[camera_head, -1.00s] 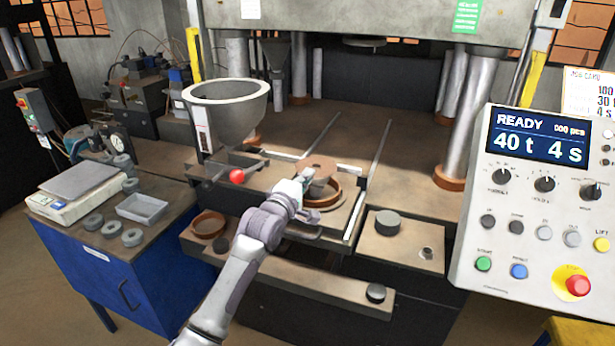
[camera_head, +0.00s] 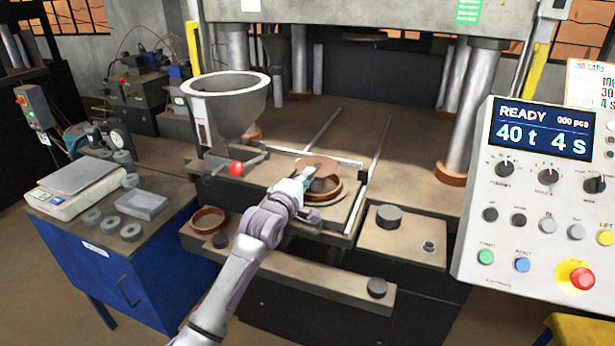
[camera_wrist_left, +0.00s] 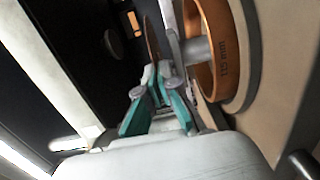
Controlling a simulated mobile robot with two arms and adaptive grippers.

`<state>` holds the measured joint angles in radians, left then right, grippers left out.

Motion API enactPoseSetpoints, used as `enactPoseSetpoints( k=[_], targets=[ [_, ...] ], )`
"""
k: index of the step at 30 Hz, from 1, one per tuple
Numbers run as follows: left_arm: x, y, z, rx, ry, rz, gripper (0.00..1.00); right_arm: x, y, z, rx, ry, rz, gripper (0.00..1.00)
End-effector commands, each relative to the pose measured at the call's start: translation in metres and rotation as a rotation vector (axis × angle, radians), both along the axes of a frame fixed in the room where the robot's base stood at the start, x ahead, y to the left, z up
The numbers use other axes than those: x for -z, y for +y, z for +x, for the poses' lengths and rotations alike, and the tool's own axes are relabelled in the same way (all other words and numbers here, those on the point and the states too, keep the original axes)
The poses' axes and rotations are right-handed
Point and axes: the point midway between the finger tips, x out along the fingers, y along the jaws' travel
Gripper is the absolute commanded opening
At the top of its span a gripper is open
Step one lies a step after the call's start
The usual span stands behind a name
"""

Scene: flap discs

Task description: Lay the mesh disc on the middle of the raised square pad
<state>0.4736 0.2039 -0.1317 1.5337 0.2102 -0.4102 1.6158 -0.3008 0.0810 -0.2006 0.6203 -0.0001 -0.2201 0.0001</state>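A thin brown disc, which I take as the mesh disc (camera_head: 317,164), is over an orange-brown ring at the front of the press bed. In the left wrist view the disc (camera_wrist_left: 152,42) shows nearly edge-on at the fingertips. My left gripper (camera_head: 306,178) is at its near left edge; its teal fingers (camera_wrist_left: 158,78) look shut on that edge. The ring (camera_wrist_left: 222,55) is marked 125 mm and has a grey post inside. Ring and round plate sit on a tan slab (camera_head: 339,222), perhaps the raised square pad; its middle is hidden. My right gripper is out of view.
A grey hopper (camera_head: 226,105) and a red-knobbed lever (camera_head: 236,169) stand left of the ring. A dark puck (camera_head: 388,217) sits on a block to the right. The control panel (camera_head: 540,200) fills the right side. A blue cabinet (camera_head: 125,275) holds a scale and grey rings.

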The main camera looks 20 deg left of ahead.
Motion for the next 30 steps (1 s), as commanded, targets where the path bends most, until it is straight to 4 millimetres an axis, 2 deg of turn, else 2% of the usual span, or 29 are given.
enactPoseSetpoints(
  k=[30],
  targets=[
    [0.013,0.000,0.000,0.000,0.002,0.000,0.00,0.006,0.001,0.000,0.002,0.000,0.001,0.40]
  ],
)
